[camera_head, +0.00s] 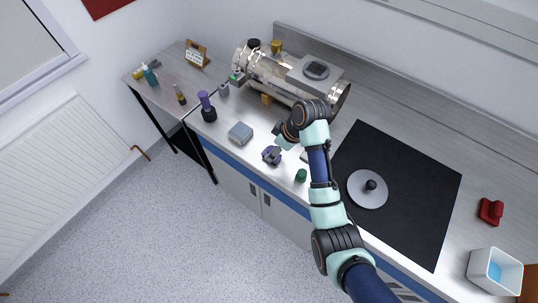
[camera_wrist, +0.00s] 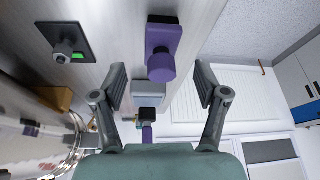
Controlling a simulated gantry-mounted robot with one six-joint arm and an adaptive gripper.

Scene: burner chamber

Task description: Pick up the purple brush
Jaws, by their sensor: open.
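The purple brush (camera_head: 204,98) stands upright on the counter, purple handle up, with a dark round lower part. In the wrist view the brush (camera_wrist: 147,133) appears small and far off between my fingers, with the picture upside down. My gripper (camera_wrist: 162,84) is open and empty, with its fingers spread wide. In the head view my gripper (camera_head: 283,139) is over the counter to the right of the brush and well apart from it, partly hidden by my wrist.
A grey box (camera_head: 240,133) stands between my gripper and the brush; it also shows in the wrist view (camera_wrist: 130,97). A dark and purple fixture (camera_head: 271,155) is at the front edge, close in the wrist view (camera_wrist: 162,55). The metal chamber (camera_head: 285,78) lies behind.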

